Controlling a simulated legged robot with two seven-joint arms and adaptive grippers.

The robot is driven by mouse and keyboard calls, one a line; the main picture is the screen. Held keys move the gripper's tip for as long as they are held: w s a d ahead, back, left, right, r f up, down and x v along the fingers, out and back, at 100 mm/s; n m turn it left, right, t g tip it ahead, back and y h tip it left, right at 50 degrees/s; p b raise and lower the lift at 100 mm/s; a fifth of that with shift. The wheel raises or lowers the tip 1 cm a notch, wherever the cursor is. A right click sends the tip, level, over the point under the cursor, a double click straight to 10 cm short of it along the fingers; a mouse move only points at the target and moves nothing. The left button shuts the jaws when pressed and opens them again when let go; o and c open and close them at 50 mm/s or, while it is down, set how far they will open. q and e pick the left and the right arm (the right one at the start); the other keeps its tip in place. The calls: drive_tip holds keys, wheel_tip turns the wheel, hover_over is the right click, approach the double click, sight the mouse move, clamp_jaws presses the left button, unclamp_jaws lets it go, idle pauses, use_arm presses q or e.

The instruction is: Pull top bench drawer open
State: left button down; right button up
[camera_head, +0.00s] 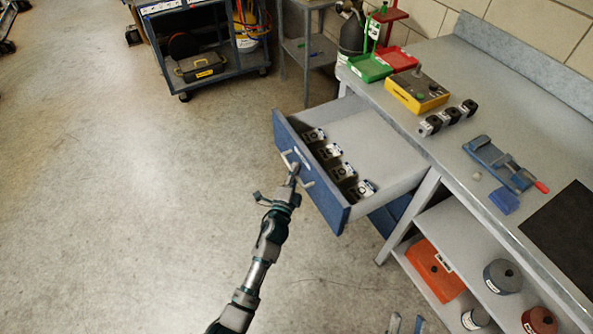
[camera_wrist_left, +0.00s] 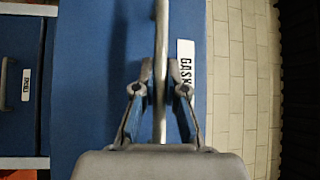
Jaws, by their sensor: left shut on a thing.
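The top bench drawer (camera_head: 375,140) stands pulled well out from under the bench. Its blue front (camera_head: 325,185) carries a grey bar handle (camera_head: 307,182) and a white label, partly hidden, reading "GASK" in the left wrist view (camera_wrist_left: 186,62). My left gripper (camera_head: 293,172) is at the handle, with its fingers closed around the bar. In the left wrist view the handle bar (camera_wrist_left: 161,35) runs between the two fingers (camera_wrist_left: 160,80). My right gripper (camera_head: 405,322) shows only its fingertips at the bottom edge, apart and empty.
Several labelled parts (camera_head: 340,168) lie in the drawer. A lower blue drawer (camera_head: 390,213) sits beneath. The bench top (camera_head: 460,140) holds a yellow box (camera_head: 416,92) and a blue vise (camera_head: 500,165).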

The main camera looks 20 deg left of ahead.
use_arm(q)
drive_tip(key=c, duration=1.2)
unclamp_jaws()
drive_tip(key=shift+w+a+f, duration=0.1)
drive_tip(key=shift+a+f, duration=0.15)
drive_tip(key=shift+a, duration=0.15)
drive_tip(key=shift+w, duration=0.1)
drive_tip(key=shift+a, duration=0.1)
drive_tip(key=shift+s, duration=0.2)
drive_tip(key=shift+s+d+f, duration=0.1)
drive_tip(key=shift+s+d, duration=0.1)
drive_tip(key=shift+s, duration=0.15)
drive_tip(key=s+d+f, duration=0.1)
drive_tip(key=s, duration=0.9)
drive_tip(key=shift+s+f, duration=0.3)
drive_tip(key=shift+s, duration=0.05)
use_arm(e)
drive_tip(key=shift+w+a, duration=0.1)
drive_tip(key=shift+a, duration=0.05)
use_arm(q)
drive_tip(key=shift+d, duration=0.1)
use_arm(e)
drive_tip(key=shift+w, duration=0.1)
